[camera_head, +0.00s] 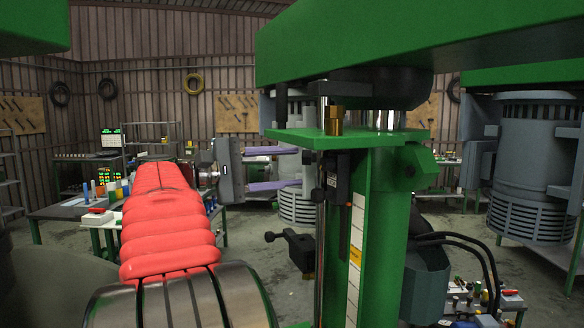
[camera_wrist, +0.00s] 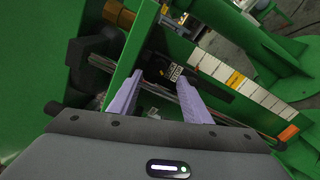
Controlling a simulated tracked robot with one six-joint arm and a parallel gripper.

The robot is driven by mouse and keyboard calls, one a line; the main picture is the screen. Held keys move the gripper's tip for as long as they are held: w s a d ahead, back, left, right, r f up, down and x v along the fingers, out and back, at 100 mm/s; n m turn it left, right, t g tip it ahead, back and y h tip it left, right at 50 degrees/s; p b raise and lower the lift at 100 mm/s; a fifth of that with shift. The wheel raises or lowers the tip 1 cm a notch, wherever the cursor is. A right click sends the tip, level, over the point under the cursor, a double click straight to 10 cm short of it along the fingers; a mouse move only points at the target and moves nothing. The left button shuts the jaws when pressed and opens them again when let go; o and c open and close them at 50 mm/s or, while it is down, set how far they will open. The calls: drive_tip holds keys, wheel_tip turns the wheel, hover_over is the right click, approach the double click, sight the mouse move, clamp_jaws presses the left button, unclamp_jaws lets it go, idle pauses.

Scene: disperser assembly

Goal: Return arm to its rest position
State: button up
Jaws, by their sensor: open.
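My gripper (camera_head: 272,169) is at the centre left in the head view, beside the green disperser column (camera_head: 378,225). Its two purple fingers are apart and point right toward the column, with nothing visible between them. In the wrist view the fingers (camera_wrist: 159,98) point at a black block with a small label (camera_wrist: 174,72) on the green frame. A white scale strip (camera_head: 355,250) runs down the column, and it also shows in the wrist view (camera_wrist: 225,73). My red-sleeved arm reaches forward on the left. I cannot tell whether the fingertips touch the disperser.
A dark clamp-like bracket (camera_head: 295,250) juts left from the column, below my gripper. A large green beam (camera_head: 420,40) hangs overhead. A table with coloured items (camera_head: 95,215) stands behind my arm. A grey ribbed motor (camera_head: 530,160) stands at the right. Floor shows below my gripper.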

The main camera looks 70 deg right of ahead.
drive_tip(key=shift+w, duration=0.1)
idle(0.7)
drive_tip(key=w+d+f+n+t, duration=0.1)
drive_tip(key=w+f+t, duration=0.1)
drive_tip(key=f, duration=0.4)
drive_tip(key=w+f+n+t, duration=0.1)
drive_tip(key=w+f+t, duration=0.15)
drive_tip(key=f, duration=0.35)
drive_tip(key=w+a+f+t+y, duration=0.2)
drive_tip(key=w+a+f+t, duration=0.2)
drive_tip(key=a+f, duration=0.25)
drive_tip(key=w+a+f+t+y, duration=0.1)
drive_tip(key=w+a+f+t, duration=0.25)
drive_tip(key=a+f, duration=0.35)
drive_tip(key=w+a+f+n+t+y, duration=0.1)
drive_tip(key=w+a+f+t, duration=0.15)
drive_tip(key=a, duration=0.35)
drive_tip(key=w+a+f+t+y, duration=0.1)
drive_tip(key=a+f+y, duration=0.1)
drive_tip(key=a+f, duration=0.35)
drive_tip(key=w+a+f+n+t+y, duration=0.1)
drive_tip(key=w+a+f, duration=0.1)
drive_tip(key=a, duration=0.6)
drive_tip(key=s+a+n+t+y, duration=0.2)
drive_tip(key=a+t+y, duration=0.1)
drive_tip(key=a, duration=1.5)
drive_tip(key=shift+a+f+n+y, duration=0.3)
drive_tip(key=shift+a+f+y, duration=0.05)
drive_tip(key=shift+f+y, duration=0.15)
